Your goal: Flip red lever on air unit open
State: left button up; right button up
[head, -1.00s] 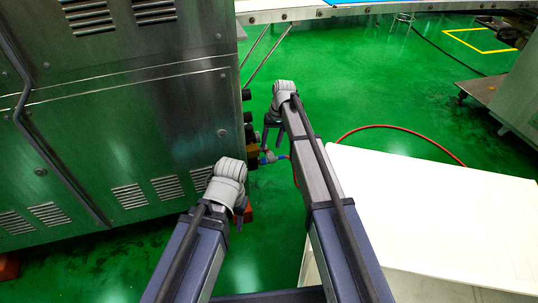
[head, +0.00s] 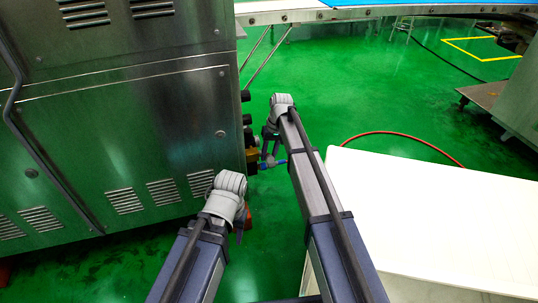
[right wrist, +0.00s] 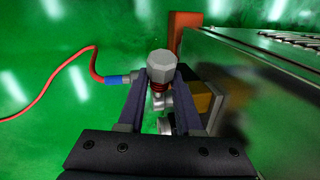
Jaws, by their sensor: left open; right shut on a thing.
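In the right wrist view, a grey faceted cap (right wrist: 161,62) stands over a ribbed red part (right wrist: 158,86), which I take for the red lever. My right gripper (right wrist: 161,90) has its two dark fingers on either side of it and is shut on it. In the head view, my right gripper (head: 268,150) reaches down at the unit, and the lever is too small to make out. My left gripper (head: 241,228) is open and empty, nearer and lower.
The steel machine (head: 120,130) fills the left side, close to both grippers. A white-topped table (head: 430,210) stands at the right. A red hose (right wrist: 45,65) runs from the blue fitting across the green floor (head: 350,85), which is clear ahead.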

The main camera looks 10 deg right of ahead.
grip_shut()
jog(key=shift+s, duration=0.2)
dwell(0.7)
